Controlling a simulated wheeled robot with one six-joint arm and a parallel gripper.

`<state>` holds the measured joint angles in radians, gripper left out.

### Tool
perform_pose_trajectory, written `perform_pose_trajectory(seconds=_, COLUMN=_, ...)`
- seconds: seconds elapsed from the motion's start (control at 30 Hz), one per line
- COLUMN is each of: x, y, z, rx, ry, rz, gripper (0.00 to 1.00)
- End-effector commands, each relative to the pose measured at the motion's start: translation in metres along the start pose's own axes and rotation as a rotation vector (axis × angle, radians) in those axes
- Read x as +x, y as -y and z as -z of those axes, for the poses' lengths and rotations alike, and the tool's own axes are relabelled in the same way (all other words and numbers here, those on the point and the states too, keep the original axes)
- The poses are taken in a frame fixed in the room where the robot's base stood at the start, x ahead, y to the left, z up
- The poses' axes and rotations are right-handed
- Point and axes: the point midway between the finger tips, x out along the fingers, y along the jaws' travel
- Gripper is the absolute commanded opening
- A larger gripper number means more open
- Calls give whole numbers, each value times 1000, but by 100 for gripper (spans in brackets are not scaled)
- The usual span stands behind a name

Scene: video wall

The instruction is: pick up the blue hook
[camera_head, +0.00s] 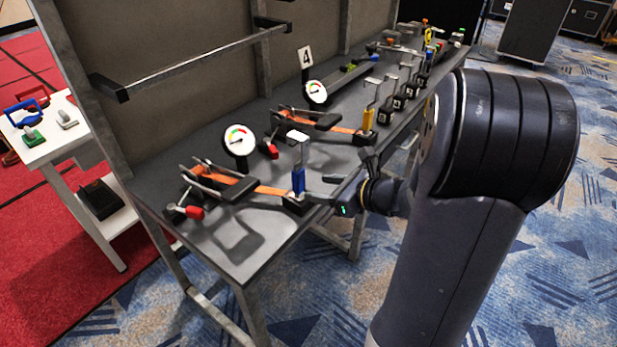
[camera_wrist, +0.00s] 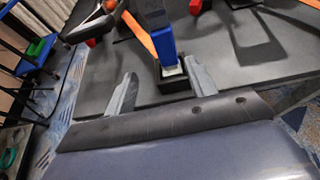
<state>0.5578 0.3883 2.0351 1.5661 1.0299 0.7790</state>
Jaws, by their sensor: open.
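The blue hook (camera_head: 298,180) stands upright in a small black base near the front edge of the grey table. It has a blue grip and a metal upper part with a pale top. In the wrist view its blue lower part (camera_wrist: 163,44) is ahead of my gripper (camera_wrist: 160,68), roughly between the two fingertips; its top is out of frame. My gripper is open and empty. In the head view my gripper (camera_head: 319,189) is just right of the hook's base. I cannot tell whether a finger touches the hook.
An orange strap (camera_head: 240,187) with black bars lies left of the hook, near a red-handled tool (camera_head: 192,212) and a dial gauge (camera_head: 239,139). A white side table (camera_head: 50,150) is at left.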

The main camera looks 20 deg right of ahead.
Motion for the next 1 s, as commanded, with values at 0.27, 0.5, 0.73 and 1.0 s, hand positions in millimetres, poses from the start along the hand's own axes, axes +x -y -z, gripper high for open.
perform_pose_trajectory(seconds=0.27, x=35, y=3, z=2, rx=25, ry=9, rz=7, gripper=53)
perform_pose_trajectory(seconds=0.5, x=57, y=4, z=1, rx=24, ry=8, rz=10, gripper=53)
perform_pose_trajectory(seconds=0.73, x=88, y=8, z=2, rx=21, ry=7, rz=7, gripper=53)
perform_pose_trajectory(seconds=1.0, x=108, y=9, z=1, rx=22, ry=8, rz=12, gripper=53)
